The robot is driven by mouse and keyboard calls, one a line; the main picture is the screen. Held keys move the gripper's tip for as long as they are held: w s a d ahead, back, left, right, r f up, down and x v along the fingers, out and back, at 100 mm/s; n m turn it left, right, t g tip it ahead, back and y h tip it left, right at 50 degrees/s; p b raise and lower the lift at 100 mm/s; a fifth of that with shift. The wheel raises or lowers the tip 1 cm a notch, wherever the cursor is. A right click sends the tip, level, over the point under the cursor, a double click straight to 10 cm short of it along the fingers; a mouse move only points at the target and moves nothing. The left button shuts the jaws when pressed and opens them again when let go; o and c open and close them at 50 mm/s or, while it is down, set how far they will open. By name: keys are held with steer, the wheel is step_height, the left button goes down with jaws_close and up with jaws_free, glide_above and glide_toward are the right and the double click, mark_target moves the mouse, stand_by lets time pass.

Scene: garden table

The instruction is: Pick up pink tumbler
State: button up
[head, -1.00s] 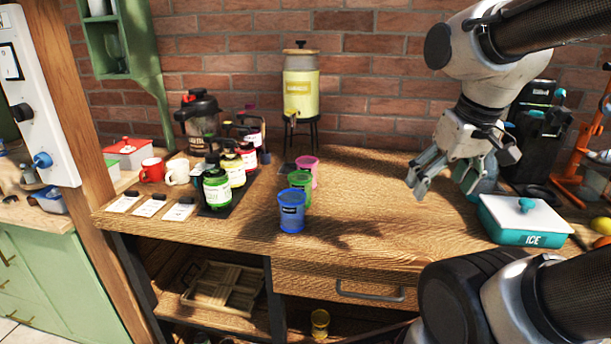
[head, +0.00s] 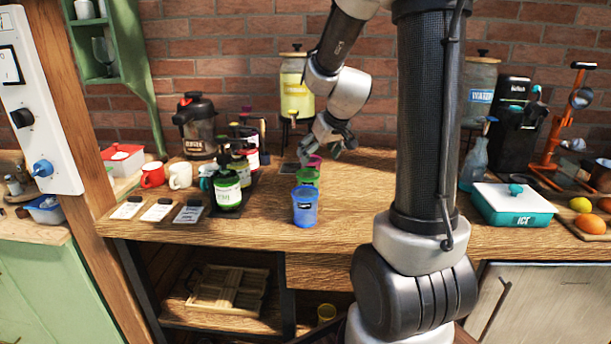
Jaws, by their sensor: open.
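The pink tumbler (head: 315,160) stands on the wooden table, at the back of a short row of tumblers. Only its upper part shows; the green tumbler (head: 307,177) in front hides the rest. The blue tumbler (head: 305,208) stands nearest in the row. My gripper (head: 343,148) is open and empty, just to the right of the pink tumbler and at about rim height in the picture. I cannot tell whether a finger touches it.
Pump bottles (head: 229,186) stand left of the tumblers. A yellow drink dispenser (head: 297,88) stands behind them. An ice box (head: 512,205) and a blue spray bottle (head: 474,163) are on the right.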

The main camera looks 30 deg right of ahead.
steer(key=x, duration=0.5)
steer(key=shift+w+a+f, duration=0.15)
steer(key=shift+w+f, duration=0.05)
steer(key=shift+w, duration=0.1)
steer(key=shift+c, duration=0.4)
steer(key=c, duration=1)
